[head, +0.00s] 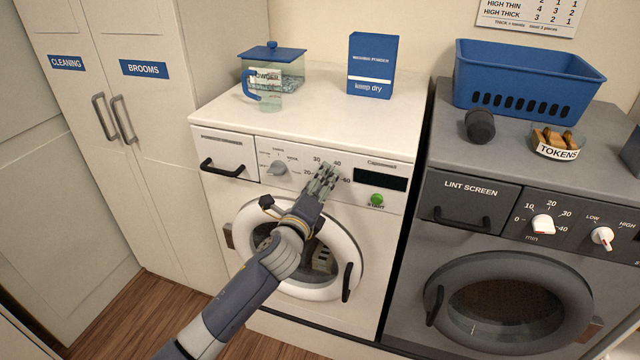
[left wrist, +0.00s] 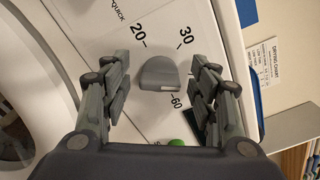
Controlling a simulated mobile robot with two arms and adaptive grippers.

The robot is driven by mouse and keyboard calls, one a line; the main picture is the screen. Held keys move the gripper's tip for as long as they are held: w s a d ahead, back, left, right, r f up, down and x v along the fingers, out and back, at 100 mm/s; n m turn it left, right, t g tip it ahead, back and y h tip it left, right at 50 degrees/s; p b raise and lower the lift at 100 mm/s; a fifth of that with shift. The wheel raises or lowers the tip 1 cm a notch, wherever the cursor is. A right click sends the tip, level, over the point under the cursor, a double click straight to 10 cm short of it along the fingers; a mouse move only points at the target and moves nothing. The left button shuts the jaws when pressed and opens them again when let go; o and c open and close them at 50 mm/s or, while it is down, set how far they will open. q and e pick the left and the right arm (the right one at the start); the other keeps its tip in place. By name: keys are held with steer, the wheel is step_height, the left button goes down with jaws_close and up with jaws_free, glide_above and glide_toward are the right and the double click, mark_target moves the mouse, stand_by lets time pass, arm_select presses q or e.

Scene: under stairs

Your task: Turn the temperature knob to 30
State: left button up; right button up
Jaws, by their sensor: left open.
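The temperature knob (left wrist: 160,74) is a small grey knob on the white washer's front panel, with 20, 30 and 60 printed around it in the left wrist view. A pale mark shows at its lower edge there; I cannot tell which number it points to. My left gripper (head: 323,180) is in front of this dial and hides the knob in the head view, where 20, 30, 40 and 60 show around the fingers. In the left wrist view the open fingers (left wrist: 160,82) stand on either side of the knob, with visible gaps. My right gripper is not in view.
Left of the dial is another knob (head: 278,168); to its right are a black display (head: 380,178) and the green START button (head: 377,199). Below is the round washer door (head: 346,246). A grey dryer (head: 470,192) stands right, cabinets (head: 135,120) left.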

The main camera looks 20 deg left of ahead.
arm_select(q)
steer(key=c, duration=1.1)
steer(key=shift+o, duration=0.2)
steer(key=shift+n, duration=0.4)
steer(key=n, duration=0.7)
steer(key=n+p, duration=0.1)
steer(key=n, duration=0.2)
steer(key=shift+f+n, duration=0.25)
steer(key=shift+n, duration=0.35)
steer(key=o, duration=1.1)
steer(key=shift+c, duration=0.2)
